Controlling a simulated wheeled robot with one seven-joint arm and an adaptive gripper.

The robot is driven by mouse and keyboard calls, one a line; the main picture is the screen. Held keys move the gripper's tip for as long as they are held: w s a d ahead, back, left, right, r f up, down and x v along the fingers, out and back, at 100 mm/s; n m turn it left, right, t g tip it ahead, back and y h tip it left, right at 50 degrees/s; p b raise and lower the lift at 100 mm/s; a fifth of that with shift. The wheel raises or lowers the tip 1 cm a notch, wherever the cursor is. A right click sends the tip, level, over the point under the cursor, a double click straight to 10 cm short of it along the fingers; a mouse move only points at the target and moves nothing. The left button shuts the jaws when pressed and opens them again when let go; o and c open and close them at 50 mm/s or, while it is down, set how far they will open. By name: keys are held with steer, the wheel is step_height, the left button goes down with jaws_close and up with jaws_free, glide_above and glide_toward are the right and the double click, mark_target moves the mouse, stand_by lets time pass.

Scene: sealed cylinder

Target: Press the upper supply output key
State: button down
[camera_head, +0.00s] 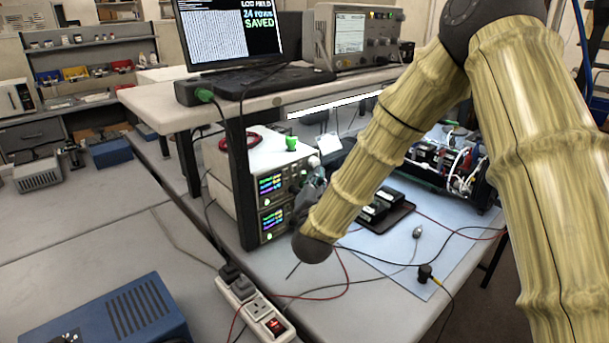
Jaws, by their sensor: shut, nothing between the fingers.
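Two bench supplies are stacked under the raised shelf. The upper supply (271,184) has a lit display with coloured digits, and the lower supply (272,219) has a similar lit display. A small pale round control shows low on each front, but the labels are too small to read, so I cannot tell which is the output key. My gripper (306,197) is shut and empty, close to the right side of the supply fronts. It is partly hidden behind my wrist, and it covers part of the front panels. I cannot tell whether it touches them.
A shelf post (241,185) stands just left of the fronts. A power strip (252,305) and loose cables lie on the bench in front. A blue mat (395,262) with a black tray (380,217) is to the right. A blue box (110,315) sits at lower left.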

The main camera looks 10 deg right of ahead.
steer(key=shift+s+d+b, duration=0.15)
steer(key=shift+s+d, duration=0.55)
steer(key=shift+s, duration=0.3)
steer(key=shift+s+d+b, duration=0.15)
steer(key=shift+s+d, duration=0.5)
steer(key=shift+s, duration=0.35)
